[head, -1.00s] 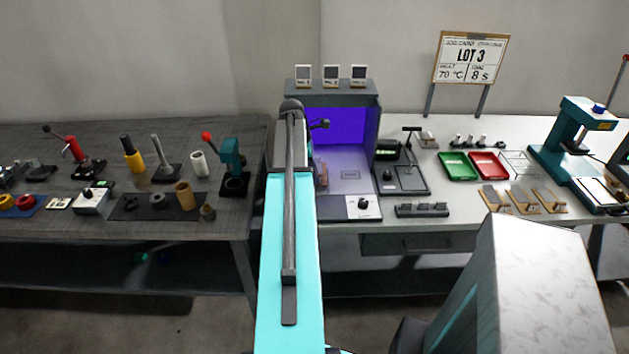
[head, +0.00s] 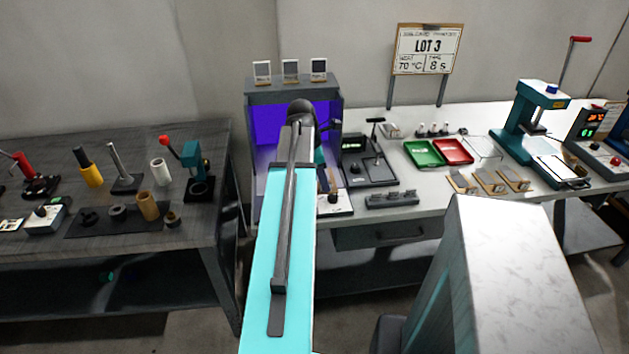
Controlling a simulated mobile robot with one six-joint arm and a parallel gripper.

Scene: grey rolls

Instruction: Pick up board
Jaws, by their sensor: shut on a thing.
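A narrow tan-brown piece (head: 333,181), which looks like a board seen nearly edge-on, shows just right of my arm, in front of the purple-lit booth. My gripper (head: 325,172) is at the end of the arm there, mostly hidden behind my own links, and is shut on this piece. The fingertips are not clear. Several similar tan boards with small metal parts lie side by side on the white bench, such as one at the left of the row (head: 461,182).
The booth (head: 336,120) stands close around my arm's end. A dark fixture (head: 370,168) and a low grey block (head: 391,200) are to its right. Green (head: 422,153) and red (head: 453,151) trays and a teal press (head: 530,125) stand farther right. The bench's front edge is near.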

